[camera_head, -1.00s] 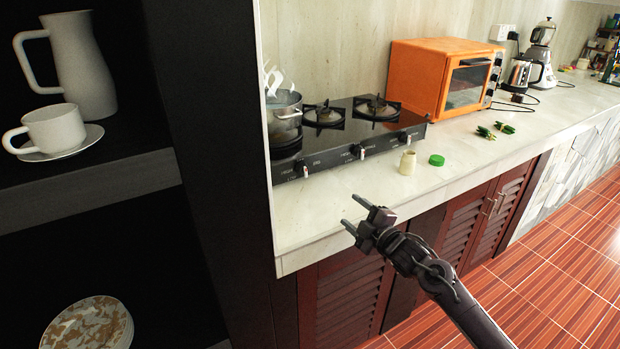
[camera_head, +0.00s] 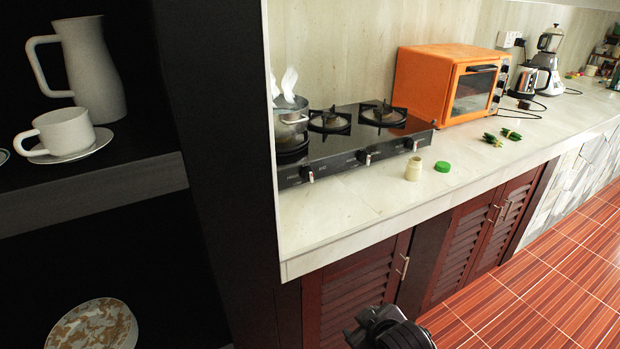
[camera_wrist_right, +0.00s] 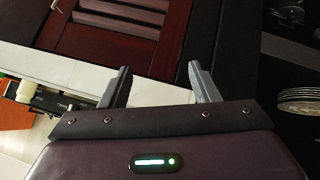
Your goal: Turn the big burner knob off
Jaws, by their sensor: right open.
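A black gas stove (camera_head: 340,155) stands on the counter with several burners. Its front panel carries three knobs: a left knob (camera_head: 308,174), a middle knob (camera_head: 364,157) and a right knob (camera_head: 412,144). Their exact settings are too small to read. A steaming metal pot (camera_head: 290,122) sits on the left burner. In the right wrist view my right gripper (camera_wrist_right: 158,72) is open and empty, with the cabinet front and counter edge beyond it. In the head view only part of my right arm (camera_head: 388,330) shows at the bottom, below and away from the stove. My left gripper is not in view.
A small jar (camera_head: 413,168) and a green lid (camera_head: 442,166) lie before the stove's right end. An orange oven (camera_head: 440,85) stands to its right. A dark shelf (camera_head: 110,170) with crockery borders the left. The counter front (camera_head: 340,225) is clear.

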